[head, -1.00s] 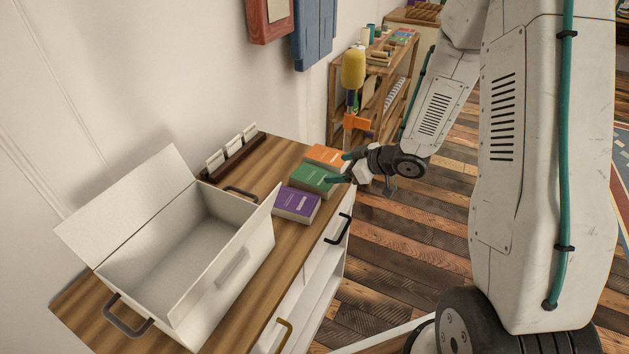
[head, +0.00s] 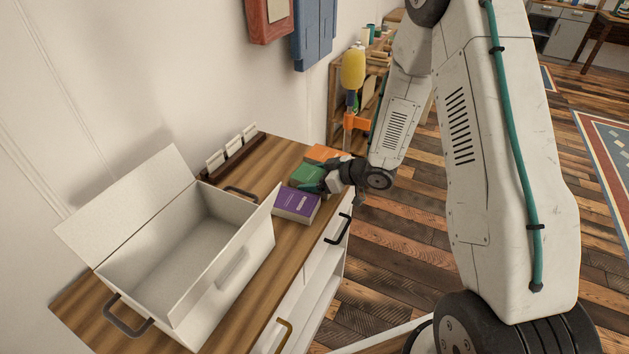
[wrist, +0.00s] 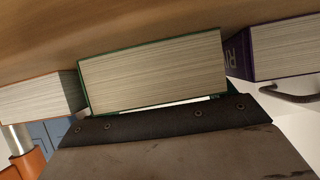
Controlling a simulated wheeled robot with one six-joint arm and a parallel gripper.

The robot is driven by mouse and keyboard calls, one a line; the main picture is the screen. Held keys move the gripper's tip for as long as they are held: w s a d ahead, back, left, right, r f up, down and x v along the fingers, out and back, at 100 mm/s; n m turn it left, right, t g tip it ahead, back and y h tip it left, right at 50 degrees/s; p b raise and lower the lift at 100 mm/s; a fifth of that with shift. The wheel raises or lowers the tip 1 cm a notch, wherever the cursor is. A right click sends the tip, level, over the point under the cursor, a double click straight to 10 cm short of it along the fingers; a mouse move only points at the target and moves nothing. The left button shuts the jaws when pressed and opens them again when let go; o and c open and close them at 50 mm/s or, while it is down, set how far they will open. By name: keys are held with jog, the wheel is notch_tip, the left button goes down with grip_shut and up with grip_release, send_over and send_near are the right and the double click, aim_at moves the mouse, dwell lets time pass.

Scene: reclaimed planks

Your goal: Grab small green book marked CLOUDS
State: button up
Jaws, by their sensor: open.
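The green book (head: 306,174) lies flat on the wooden cabinet top, between an orange book (head: 325,153) and a purple book (head: 297,205). No title on it is legible to me. My gripper (head: 324,180) is open at the right end of the green book and hides part of it. In the wrist view the page edges of the green book (wrist: 155,75) fill the middle, close in front of a dark finger edge. That view is turned over, with the wood at the top. I cannot tell whether the finger touches the book.
A large open white box (head: 215,285) stands at the left of the cabinet top. A dark rack with white cards (head: 232,150) is at the back. An orange clamp-like thing (head: 355,122) with a yellow top stands beyond the books.

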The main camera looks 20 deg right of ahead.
jog(key=c, duration=0.8)
jog(key=shift+r, duration=0.15)
